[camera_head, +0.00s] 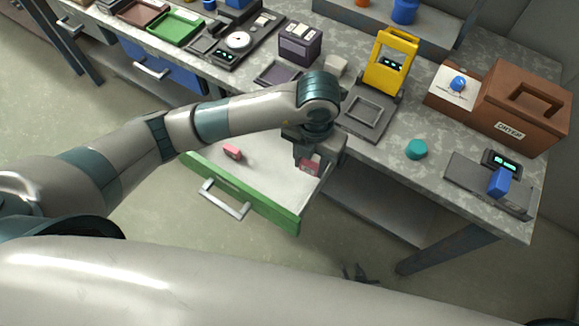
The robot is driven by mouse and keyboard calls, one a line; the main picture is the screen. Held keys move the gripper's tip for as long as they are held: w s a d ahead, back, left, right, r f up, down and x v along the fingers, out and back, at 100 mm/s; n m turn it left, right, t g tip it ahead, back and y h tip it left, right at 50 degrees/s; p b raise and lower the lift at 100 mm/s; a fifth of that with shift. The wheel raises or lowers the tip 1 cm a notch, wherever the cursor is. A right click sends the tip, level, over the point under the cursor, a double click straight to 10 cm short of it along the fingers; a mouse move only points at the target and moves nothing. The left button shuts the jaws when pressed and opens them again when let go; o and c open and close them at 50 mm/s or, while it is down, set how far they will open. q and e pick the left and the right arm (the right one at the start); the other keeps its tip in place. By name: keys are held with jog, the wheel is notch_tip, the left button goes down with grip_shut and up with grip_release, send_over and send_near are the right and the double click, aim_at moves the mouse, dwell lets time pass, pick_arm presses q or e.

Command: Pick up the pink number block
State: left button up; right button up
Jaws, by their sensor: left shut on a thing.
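My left gripper (309,157) reaches down over the right side of the open drawer (262,203) with the green front. It is shut on a dark pink block (310,167), partly hidden by the fingers. A number on it is too small to read. Another small pink block (232,152) lies on the drawer's white floor to the left. Dark tips that look like my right gripper (357,273) show low in the picture, mostly hidden behind a pale link of mine. Whether they are open or shut is unclear.
The grey worktop (395,170) behind bears a yellow frame stand (391,62), a teal knob (416,149), a brown box (520,105), a purple box (300,43) and a device with a blue block (498,184). The drawer handle (224,200) sticks out in front.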

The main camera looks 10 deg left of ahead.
pick_arm(q)
jog(key=d+r, duration=0.1)
jog(key=d, duration=0.2)
jog(key=shift+w+r, duration=0.15)
jog(key=shift+r, duration=0.25)
jog(key=shift+a, duration=0.15)
jog(key=a+r+m, duration=0.6)
jog(key=a+m, duration=0.3)
jog(key=m, duration=0.7)
jog(key=w+a+r+m, duration=0.1)
jog(key=a+r+m, duration=0.5)
jog(key=a+m, duration=0.4)
jog(key=shift+r+m, duration=0.25)
jog(key=shift+m, duration=3.15)
jog(key=shift+w+d, duration=0.1)
jog(key=shift+w, duration=0.05)
